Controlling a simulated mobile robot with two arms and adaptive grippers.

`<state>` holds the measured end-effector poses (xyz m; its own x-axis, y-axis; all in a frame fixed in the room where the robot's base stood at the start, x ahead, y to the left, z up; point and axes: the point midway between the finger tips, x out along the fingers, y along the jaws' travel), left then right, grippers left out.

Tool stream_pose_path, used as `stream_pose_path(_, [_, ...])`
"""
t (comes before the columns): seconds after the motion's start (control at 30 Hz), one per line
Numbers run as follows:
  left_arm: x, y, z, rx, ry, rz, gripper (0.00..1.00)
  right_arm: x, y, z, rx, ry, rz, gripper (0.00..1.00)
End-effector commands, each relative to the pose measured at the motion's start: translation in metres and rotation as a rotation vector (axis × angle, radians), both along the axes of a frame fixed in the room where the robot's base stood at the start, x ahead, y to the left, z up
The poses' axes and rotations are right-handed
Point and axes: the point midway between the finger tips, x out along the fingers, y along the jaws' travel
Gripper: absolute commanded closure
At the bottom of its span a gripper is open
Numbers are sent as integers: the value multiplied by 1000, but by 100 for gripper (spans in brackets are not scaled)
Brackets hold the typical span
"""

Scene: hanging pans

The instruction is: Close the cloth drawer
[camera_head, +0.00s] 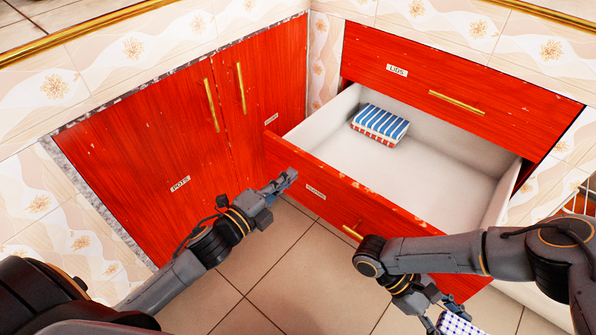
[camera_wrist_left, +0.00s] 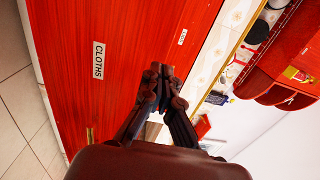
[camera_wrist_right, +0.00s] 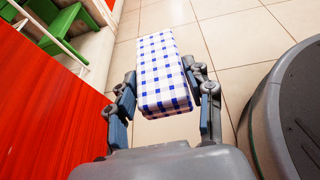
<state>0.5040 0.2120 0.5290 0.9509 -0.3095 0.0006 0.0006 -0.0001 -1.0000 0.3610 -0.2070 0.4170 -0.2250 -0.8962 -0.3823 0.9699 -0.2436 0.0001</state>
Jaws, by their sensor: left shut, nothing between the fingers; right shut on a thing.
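The cloth drawer (camera_head: 300,180) is pulled out, with its red front and "CLOTHS" label facing my side. Its white inside is visible. A blue-striped cloth (camera_head: 383,120) lies folded at its back left, on a red-patterned one (camera_head: 375,137). My left gripper (camera_head: 289,181) is shut and empty, by the left part of the drawer front; contact cannot be told. The label also shows in the left wrist view (camera_wrist_left: 98,60). My right gripper (camera_wrist_right: 163,95) is shut on a blue-and-white checked cloth (camera_wrist_right: 162,65), low in front of the drawer's right side. My right arm hides part of the front.
The lids drawer (camera_head: 400,82) above is shut. The pots cabinet (camera_head: 160,160) at left has shut doors close to my left arm. Tiled floor (camera_head: 290,255) is free below. A green object (camera_wrist_right: 65,28) stands at the upper left in the right wrist view.

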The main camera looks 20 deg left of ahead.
Motion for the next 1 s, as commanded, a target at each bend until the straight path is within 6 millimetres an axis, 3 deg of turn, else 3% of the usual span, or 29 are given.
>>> stream_pose_path(0.23, [31, -10, -1, 1, -1, 0, 100, 0, 0, -12, 0, 0, 1, 79])
stream_pose_path(0.8, [40, -13, 0, 0, 1, 0, 100, 0, 0, -13, 0, 0, 1, 79])
stream_pose_path(1.0, [59, -19, 2, -1, -2, 1, 100, 0, 0, -9, 0, 0, 1, 79])
